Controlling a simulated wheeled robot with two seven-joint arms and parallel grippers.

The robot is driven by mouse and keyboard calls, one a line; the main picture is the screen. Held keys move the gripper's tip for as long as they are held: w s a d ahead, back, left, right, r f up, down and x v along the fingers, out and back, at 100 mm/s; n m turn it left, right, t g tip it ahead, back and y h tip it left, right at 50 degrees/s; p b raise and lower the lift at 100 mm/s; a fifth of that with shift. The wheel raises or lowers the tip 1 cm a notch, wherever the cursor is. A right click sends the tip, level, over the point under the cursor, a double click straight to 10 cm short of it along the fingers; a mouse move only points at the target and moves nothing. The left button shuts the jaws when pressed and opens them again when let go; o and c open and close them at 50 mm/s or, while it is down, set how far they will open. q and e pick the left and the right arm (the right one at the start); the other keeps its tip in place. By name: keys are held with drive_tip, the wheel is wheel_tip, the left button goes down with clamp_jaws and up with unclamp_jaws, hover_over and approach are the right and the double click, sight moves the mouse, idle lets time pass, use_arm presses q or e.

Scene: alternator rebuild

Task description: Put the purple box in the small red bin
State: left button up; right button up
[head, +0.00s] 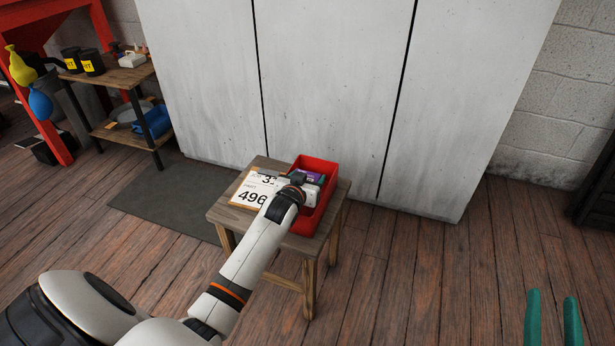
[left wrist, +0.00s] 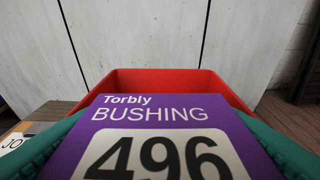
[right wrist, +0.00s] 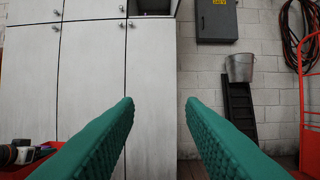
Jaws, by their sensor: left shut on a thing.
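The purple box (left wrist: 165,115), labelled "Torbly BUSHING 496", is held between the teal fingers of my left gripper (left wrist: 160,135). In the head view the purple box (head: 314,176) shows only partly past my left wrist, at the small red bin (head: 328,206). The red bin's far wall (left wrist: 175,78) rises behind the box in the left wrist view. I cannot tell whether the box touches the bin floor. My right gripper (head: 553,315) is open and empty at the lower right, away from the bin; its spread fingers (right wrist: 158,105) show in the right wrist view.
The bin stands on a small wooden stool (head: 225,217) beside a white card (head: 253,190) reading "496". Grey cabinets (head: 330,80) stand right behind.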

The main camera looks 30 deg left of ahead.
use_arm(q)
drive_tip(key=o, duration=0.7)
drive_tip(key=shift+f, duration=0.1)
use_arm(e)
drive_tip(key=shift+r, duration=0.1)
use_arm(q)
drive_tip(key=shift+r, duration=0.45)
drive_tip(key=p+v, duration=0.4)
drive_tip(key=v, duration=0.8)
drive_tip(key=s+d+m+g+h, duration=0.4)
drive_tip(key=s+d+m+h, duration=0.1)
drive_tip(key=s+d, duration=1.1)
drive_tip(key=shift+s+d+r+g, duration=0.15)
drive_tip(key=shift+d+r+g, duration=0.25)
drive_tip(key=shift+d, duration=0.55)
use_arm(e)
drive_tip(key=s+d+f+g+h, duration=0.1)
drive_tip(key=s+d+f+g, duration=0.1)
drive_tip(key=f+g, duration=0.3)
drive_tip(key=s+d+f+g+h, duration=0.1)
drive_tip(key=s+f+g+h, duration=0.1)
drive_tip(key=f+g, duration=0.4)
wheel_tip(320, 180, down, 3)
drive_tip(key=shift+s+d+f, duration=0.1)
drive_tip(key=shift+s+d, duration=0.25)
drive_tip(key=shift+s, duration=0.3)
